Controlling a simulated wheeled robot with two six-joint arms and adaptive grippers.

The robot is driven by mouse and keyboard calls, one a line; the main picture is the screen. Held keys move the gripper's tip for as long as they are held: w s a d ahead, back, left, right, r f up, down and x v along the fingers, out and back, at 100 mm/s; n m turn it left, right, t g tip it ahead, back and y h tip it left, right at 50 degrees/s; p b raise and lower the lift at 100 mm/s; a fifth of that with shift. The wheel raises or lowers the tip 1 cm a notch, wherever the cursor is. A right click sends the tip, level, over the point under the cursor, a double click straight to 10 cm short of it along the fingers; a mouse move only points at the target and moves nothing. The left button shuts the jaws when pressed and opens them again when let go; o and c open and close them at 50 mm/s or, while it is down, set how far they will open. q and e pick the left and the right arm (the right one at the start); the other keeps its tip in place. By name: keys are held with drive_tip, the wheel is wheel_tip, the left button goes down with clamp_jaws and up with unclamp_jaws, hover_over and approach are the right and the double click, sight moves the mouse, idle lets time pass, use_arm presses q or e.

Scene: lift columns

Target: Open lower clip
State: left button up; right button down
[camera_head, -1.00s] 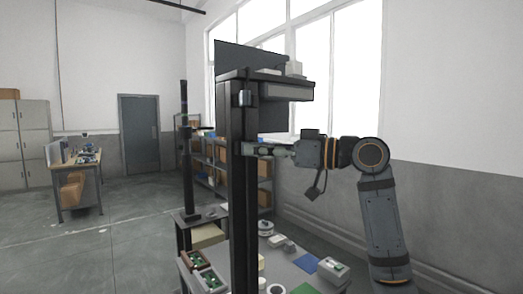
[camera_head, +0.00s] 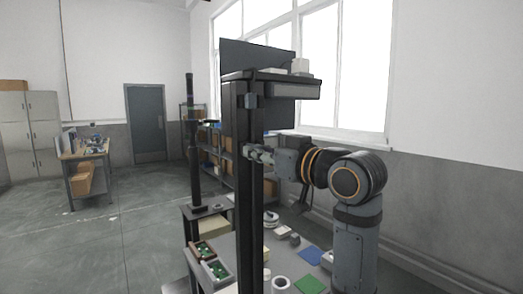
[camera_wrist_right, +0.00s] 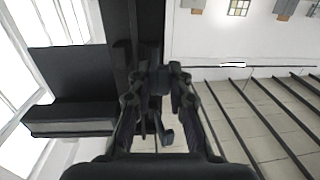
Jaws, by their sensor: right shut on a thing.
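A dark lift column (camera_head: 240,190) stands upright in the middle of the head view. The upper clip (camera_head: 252,101) is a small grey piece high on it. The lower clip (camera_head: 247,150) is a small light piece farther down, partly hidden by my right gripper (camera_head: 257,154). My right arm comes in from the right, and that gripper is at the column at lower-clip height. In the right wrist view my right gripper (camera_wrist_right: 158,80) has its fingers closed on a small dark part against the column (camera_wrist_right: 146,30). The clip's exact shape is hidden there. My left gripper is not in view.
A shelf with a monitor (camera_head: 257,54) tops the column. Below is a workbench with a blue square (camera_head: 310,255), a green square (camera_head: 309,285) and trays of parts (camera_head: 215,270). A second column (camera_head: 191,150) stands behind. Open floor lies at left.

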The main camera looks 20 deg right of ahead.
drive_tip(key=shift+a+f, duration=0.1)
drive_tip(key=shift+f, duration=0.05)
drive_tip(key=c, duration=1.6)
unclamp_jaws()
drive_tip(key=shift+o, duration=1.1)
drive_tip(key=shift+a, duration=0.35)
drive_tip(key=shift+s+d, duration=0.15)
drive_tip(key=shift+d, duration=0.15)
drive_tip(key=v, duration=1.1)
drive_tip(key=shift+s, duration=0.35)
